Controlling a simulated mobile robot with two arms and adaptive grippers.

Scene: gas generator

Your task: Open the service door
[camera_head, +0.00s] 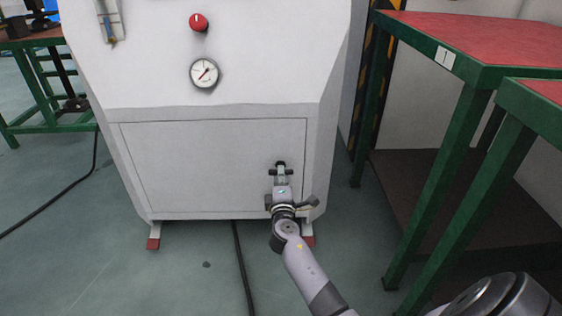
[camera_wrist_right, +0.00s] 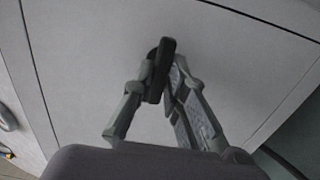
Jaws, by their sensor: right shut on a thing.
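The service door (camera_head: 200,160) is a wide light grey panel low on the front of the white generator cabinet. Its outline seam shows all round and it looks flush with the cabinet, so closed. My right gripper (camera_head: 280,170) is at the door's right side. In the right wrist view, the gripper (camera_wrist_right: 158,80) has its two fingers shut on a small dark handle (camera_wrist_right: 160,65) that stands out from the door (camera_wrist_right: 100,70). In the head view the handle is mostly hidden by the fingers. My left gripper is not in view.
A red knob (camera_head: 199,21) and a round gauge (camera_head: 204,73) sit above the door. Green-framed tables with red tops (camera_head: 500,40) stand close on the right. Black cables (camera_head: 240,265) run over the floor. The floor left of my right arm is mostly clear.

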